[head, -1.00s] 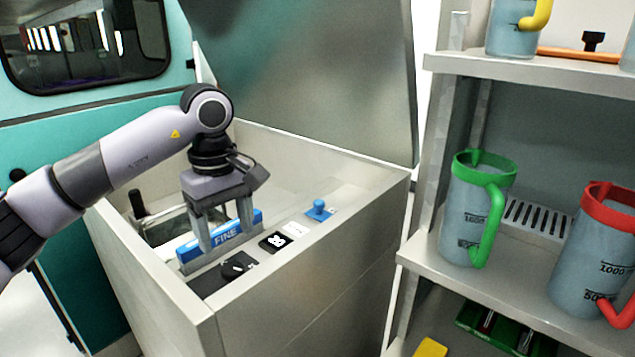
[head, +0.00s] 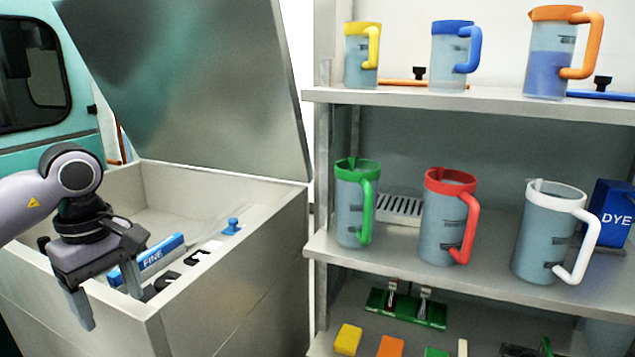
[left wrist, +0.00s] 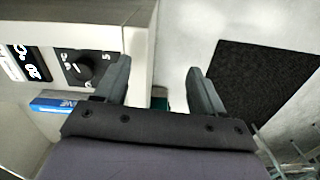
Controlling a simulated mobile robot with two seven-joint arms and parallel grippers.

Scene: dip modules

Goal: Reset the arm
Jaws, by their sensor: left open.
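My left gripper (head: 108,305) is open and empty at the near left corner of the open grey cabinet (head: 245,262). In the left wrist view its two fingers (left wrist: 160,90) stand wide apart with nothing between them, with the cabinet's edge by the left finger. A blue block marked FINE (head: 158,257) lies in the cabinet behind the gripper, and no finger holds it. A black dial (left wrist: 80,68) sits on the cabinet's panel, left of the fingers. My right gripper is not in view.
A shelf unit (head: 400,93) on the right holds several jugs, including a green-rimmed jug (head: 350,215) and a red-rimmed jug (head: 440,225). A blue DYE box (head: 612,215) stands at the far right. The cabinet's lid (head: 190,80) stands raised. A dark mat (left wrist: 255,80) lies on the floor.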

